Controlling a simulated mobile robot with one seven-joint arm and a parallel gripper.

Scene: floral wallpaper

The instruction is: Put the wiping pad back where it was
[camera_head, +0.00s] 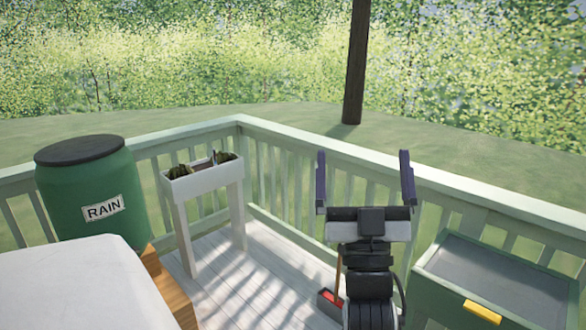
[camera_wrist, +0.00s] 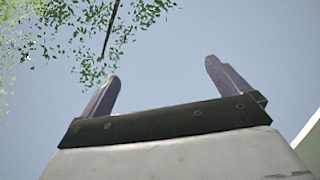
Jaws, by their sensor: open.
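My gripper (camera_head: 363,154) is open, with its two purple-grey fingers raised wide apart above the deck in the head view. In the wrist view my gripper (camera_wrist: 162,68) points up at sky and leaves, with nothing between its fingers. No wiping pad can be made out for certain. A small yellow block (camera_head: 482,312) is at the front edge of a green box with a grey top (camera_head: 495,280), right of my arm; I cannot tell whether it is a pad or a handle. A red thing (camera_head: 328,297) lies in a low grey container (camera_head: 327,309), partly hidden behind my arm.
A green rain barrel (camera_head: 95,185) stands at left on a wooden base (camera_head: 168,290). A white planter on legs (camera_head: 205,182) is beside it. A pale surface (camera_head: 75,285) fills the lower left. Green railing (camera_head: 290,140) encloses the deck (camera_head: 250,280); its middle is clear.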

